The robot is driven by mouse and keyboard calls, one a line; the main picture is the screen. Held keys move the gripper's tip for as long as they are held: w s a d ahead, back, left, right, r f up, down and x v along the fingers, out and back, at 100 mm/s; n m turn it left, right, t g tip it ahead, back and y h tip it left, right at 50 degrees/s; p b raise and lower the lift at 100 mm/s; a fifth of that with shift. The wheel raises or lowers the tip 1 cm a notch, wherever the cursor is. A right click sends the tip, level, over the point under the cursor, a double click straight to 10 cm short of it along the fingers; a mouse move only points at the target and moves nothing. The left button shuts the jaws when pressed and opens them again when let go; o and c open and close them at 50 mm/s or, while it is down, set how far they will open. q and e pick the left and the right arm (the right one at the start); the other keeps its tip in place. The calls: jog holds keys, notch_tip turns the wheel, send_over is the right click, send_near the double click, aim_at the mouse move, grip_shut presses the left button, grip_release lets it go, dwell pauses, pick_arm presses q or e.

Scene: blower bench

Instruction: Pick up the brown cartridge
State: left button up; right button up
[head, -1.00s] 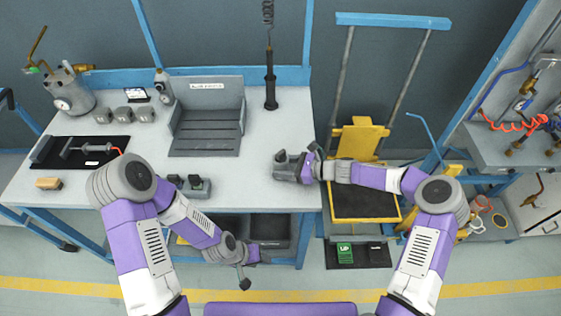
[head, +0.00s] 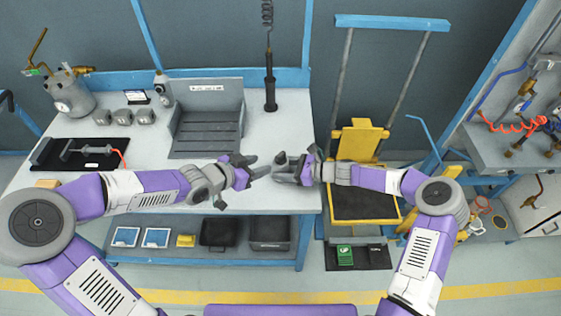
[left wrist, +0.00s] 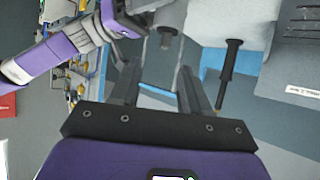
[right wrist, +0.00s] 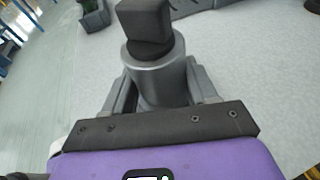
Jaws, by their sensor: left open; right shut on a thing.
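My right gripper (head: 292,169) is over the front right of the bench, shut on a grey cylinder with a dark block-shaped top (right wrist: 160,70). The cylinder stands up between the fingers in the right wrist view. My left gripper (head: 261,168) is open and empty, just left of the right gripper and facing it. Its spread fingers show in the left wrist view (left wrist: 160,88), with a grey cylindrical end (left wrist: 166,37) beyond them. I cannot tell a brown cartridge for certain. A small tan-brown block (head: 47,183) lies at the bench's left, partly hidden by my left arm.
A grey slotted fixture (head: 207,133) stands at the bench's back middle. Several grey canisters (head: 134,117) and a black mat with a tool (head: 92,152) are at left. A black tool (head: 270,82) hangs from a coil. A yellow-framed cart (head: 362,205) stands right of the bench.

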aim_at(279, 155)
pick_arm(q)
jog(key=x, duration=0.5)
jog(key=shift+w+d, duration=0.1)
jog(key=shift+w, duration=0.4)
jog(key=shift+x, duration=3.05)
jog(key=shift+w+r, duration=0.1)
jog(key=shift+c, duration=0.2)
grip_shut()
